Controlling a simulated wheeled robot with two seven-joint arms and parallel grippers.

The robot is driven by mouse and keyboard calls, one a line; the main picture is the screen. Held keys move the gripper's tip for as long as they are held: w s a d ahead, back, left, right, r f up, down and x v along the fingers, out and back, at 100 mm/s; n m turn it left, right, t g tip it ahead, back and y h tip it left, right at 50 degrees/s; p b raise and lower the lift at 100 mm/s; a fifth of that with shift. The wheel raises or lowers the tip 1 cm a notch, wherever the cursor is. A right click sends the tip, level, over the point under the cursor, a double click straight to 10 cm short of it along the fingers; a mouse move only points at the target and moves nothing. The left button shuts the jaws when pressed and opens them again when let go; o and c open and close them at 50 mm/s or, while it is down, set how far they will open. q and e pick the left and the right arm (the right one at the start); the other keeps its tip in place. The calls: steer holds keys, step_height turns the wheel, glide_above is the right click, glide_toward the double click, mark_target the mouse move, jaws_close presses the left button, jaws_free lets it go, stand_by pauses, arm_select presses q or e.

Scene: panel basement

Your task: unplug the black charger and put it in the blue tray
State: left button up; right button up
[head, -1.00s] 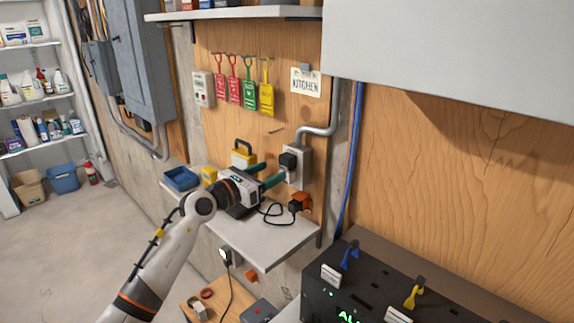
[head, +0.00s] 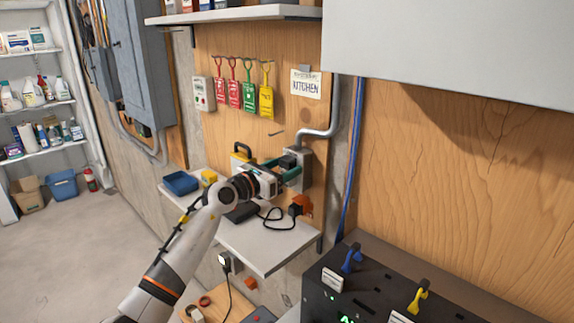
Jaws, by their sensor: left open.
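The black charger (head: 288,161) is on the front of the grey outlet box (head: 304,158) on the wooden wall panel, partly hidden by my gripper. My left gripper (head: 287,169) is open, with its teal fingers at the charger, one above and one lower. I cannot tell whether they touch it. The blue tray (head: 180,183) sits at the left end of the wall shelf and looks empty. My right gripper is not in view.
The grey shelf (head: 262,248) also holds a yellow block (head: 209,177), a yellow-handled item (head: 241,152) and a black box (head: 241,212) with a looped cable and plug. Coloured tags (head: 249,95) hang above. A dark panel (head: 360,290) stands at lower right.

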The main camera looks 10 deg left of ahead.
mark_target(283, 168)
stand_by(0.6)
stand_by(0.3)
arm_select(q)
jaws_close()
steer(key=shift+s+a+p, duration=0.15)
steer(key=shift+s+p, duration=0.05)
steer(key=shift+p, duration=0.35)
steer(key=shift+p+v, duration=0.7)
steer(key=shift+v, duration=0.55)
steer(key=shift+p+v, duration=0.7)
steer(key=shift+v, duration=0.85)
